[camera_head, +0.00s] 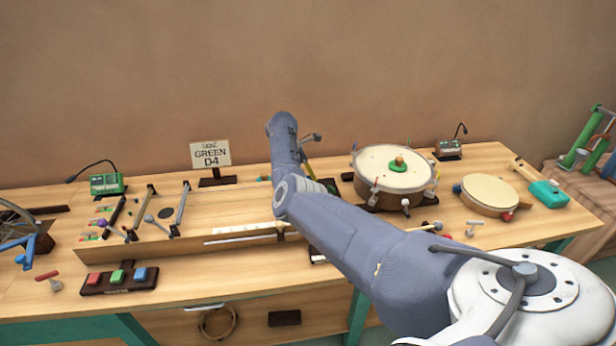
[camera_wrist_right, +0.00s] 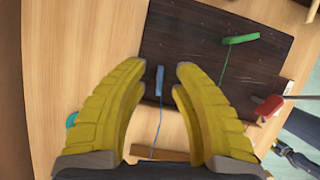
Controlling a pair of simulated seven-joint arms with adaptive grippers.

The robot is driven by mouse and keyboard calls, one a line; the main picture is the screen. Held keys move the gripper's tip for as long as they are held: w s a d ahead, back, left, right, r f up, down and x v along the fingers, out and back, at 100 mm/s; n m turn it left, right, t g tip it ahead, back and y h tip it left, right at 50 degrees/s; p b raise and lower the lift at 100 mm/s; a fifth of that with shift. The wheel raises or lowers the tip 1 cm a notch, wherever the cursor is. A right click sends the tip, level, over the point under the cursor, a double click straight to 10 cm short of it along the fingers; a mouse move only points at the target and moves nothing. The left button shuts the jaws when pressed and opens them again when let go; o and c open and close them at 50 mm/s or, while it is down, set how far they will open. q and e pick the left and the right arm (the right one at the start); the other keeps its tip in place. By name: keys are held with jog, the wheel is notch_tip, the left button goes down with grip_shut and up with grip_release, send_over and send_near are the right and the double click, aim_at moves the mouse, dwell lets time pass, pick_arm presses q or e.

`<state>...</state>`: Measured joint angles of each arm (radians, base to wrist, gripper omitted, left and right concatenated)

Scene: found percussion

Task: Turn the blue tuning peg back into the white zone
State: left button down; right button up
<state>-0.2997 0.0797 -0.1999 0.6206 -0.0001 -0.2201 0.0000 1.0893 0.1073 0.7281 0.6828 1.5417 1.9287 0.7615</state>
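The blue tuning peg (camera_wrist_right: 159,80) stands on a dark board (camera_wrist_right: 190,45) in the right wrist view, with a thin blue string running down from it. My right gripper (camera_wrist_right: 161,70) has its two yellow fingers apart, with the peg showing in the gap near the tips. I see no finger touching it, and the depth between them is hard to judge. A white zone by the blue peg cannot be made out. In the head view my right arm hides the peg, and only a sliver of yellow finger shows. My left gripper is in neither view.
On the same board are a green peg (camera_wrist_right: 241,39) with its string and a red peg (camera_wrist_right: 268,108). In the head view a large drum (camera_head: 393,168) stands right of my arm. A sign (camera_head: 210,154) and a three-button box (camera_head: 119,279) stand to the left.

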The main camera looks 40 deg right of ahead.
jog(key=shift+f, duration=0.1)
jog(key=shift+c, duration=0.3)
grip_shut()
jog(key=shift+n, duration=0.3)
